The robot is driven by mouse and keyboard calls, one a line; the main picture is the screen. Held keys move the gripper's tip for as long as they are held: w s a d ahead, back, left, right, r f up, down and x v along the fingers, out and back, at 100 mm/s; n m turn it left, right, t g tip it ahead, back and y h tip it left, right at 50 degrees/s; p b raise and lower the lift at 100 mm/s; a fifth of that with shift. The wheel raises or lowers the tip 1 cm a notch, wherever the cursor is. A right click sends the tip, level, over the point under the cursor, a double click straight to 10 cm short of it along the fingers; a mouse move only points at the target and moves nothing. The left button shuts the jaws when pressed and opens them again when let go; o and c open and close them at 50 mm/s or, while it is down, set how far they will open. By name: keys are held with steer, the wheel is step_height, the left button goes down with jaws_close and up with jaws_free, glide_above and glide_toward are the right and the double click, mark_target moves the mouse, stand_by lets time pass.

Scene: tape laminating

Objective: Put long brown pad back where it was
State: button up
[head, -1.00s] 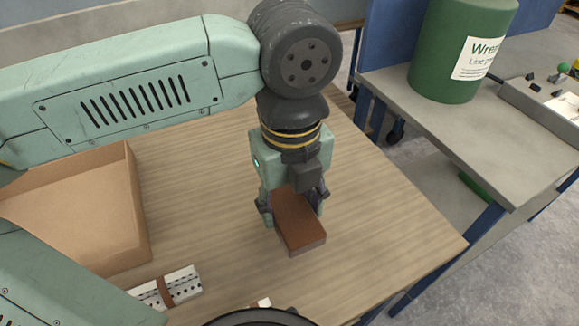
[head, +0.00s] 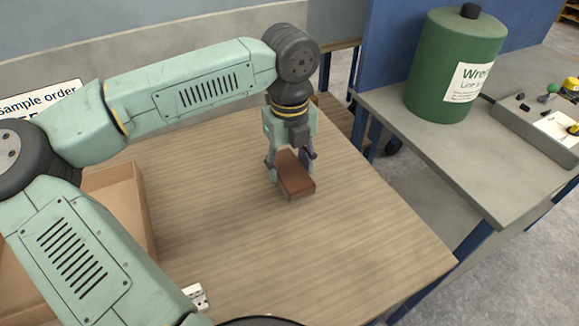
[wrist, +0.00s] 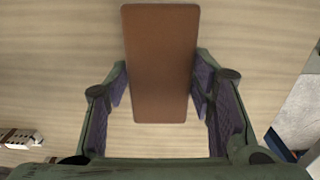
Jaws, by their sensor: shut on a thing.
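The long brown pad (head: 299,180) is a flat reddish-brown block. My gripper (head: 293,163) is shut on it, with a finger on each long side, over the right part of the wooden table. In the wrist view the pad (wrist: 160,62) runs lengthwise between the two purple-lined fingers of my gripper (wrist: 161,90), its far end beyond the fingertips. I cannot tell for sure whether the pad touches the table or hangs just above it.
The wooden table (head: 230,235) is clear around the pad. A cardboard box (head: 125,200) stands at the left, partly behind my arm. A white perforated piece (head: 197,297) lies near the front. A grey bench (head: 430,150) with a green canister (head: 440,75) stands at the right.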

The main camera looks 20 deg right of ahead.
mark_target(289, 168)
steer(key=shift+f, duration=1.05)
steer(key=shift+f, duration=0.2)
steer(key=o, duration=1.1)
steer(key=shift+r, duration=0.15)
steer(key=shift+r+p, duration=0.25)
steer(key=shift+p, duration=0.05)
steer(key=shift+r+b, duration=0.3)
steer(key=shift+r, duration=0.05)
step_height(289, 168, up, 11)
steer(key=b, duration=0.1)
